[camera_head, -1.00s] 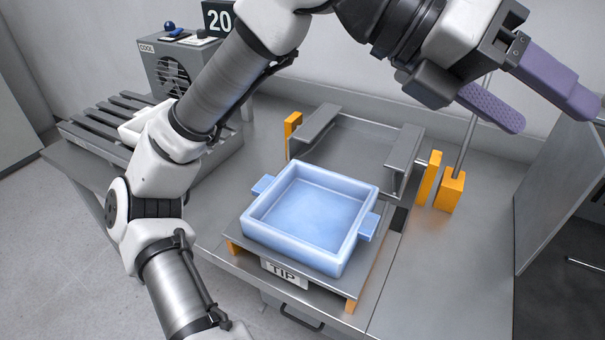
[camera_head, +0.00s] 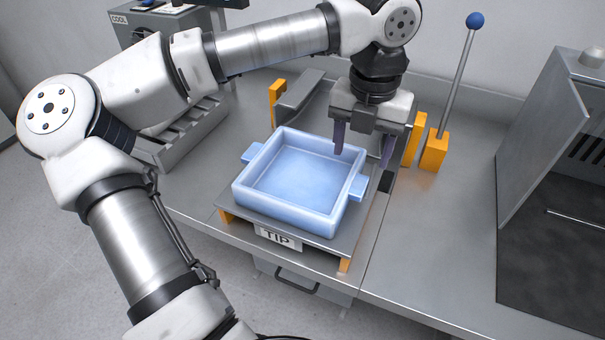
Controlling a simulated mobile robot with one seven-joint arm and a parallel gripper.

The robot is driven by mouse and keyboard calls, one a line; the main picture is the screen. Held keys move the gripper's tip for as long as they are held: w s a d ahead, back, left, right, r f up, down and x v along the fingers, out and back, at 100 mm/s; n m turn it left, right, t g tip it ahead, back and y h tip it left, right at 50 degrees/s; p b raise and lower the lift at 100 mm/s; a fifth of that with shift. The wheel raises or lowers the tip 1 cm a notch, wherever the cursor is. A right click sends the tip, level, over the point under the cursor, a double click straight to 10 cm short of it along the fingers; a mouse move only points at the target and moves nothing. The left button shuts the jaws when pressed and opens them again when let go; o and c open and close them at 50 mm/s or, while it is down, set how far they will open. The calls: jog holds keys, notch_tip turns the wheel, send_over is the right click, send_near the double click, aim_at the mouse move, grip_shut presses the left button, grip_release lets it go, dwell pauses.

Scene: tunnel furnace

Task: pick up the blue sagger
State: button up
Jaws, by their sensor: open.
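The blue sagger (camera_head: 300,178) is a square, open, empty tray with a small tab on its left and right sides. It sits level on a low metal stand (camera_head: 324,246) marked TIP. My gripper (camera_head: 363,158) points down at the sagger's back right corner, with its purple fingers apart. One finger shows near the sagger's back right rim and the other farther right, above the right tab's far side. I cannot tell whether either finger touches the sagger. The gripper is open and holds nothing.
Orange blocks (camera_head: 434,152) stand behind right, one with a blue-knobbed lever (camera_head: 459,75). A metal rail frame (camera_head: 300,92) lies behind the sagger. A slatted rack (camera_head: 188,135) is at left, a grey cabinet (camera_head: 545,150) at right. The bench right of the stand is clear.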

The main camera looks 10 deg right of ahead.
aim_at(356, 183)
jog(key=shift+s+f+p, duration=0.2)
jog(key=shift+f+p, duration=0.8)
jog(key=shift+f, duration=2.4)
jog(key=shift+r, duration=0.1)
grip_shut()
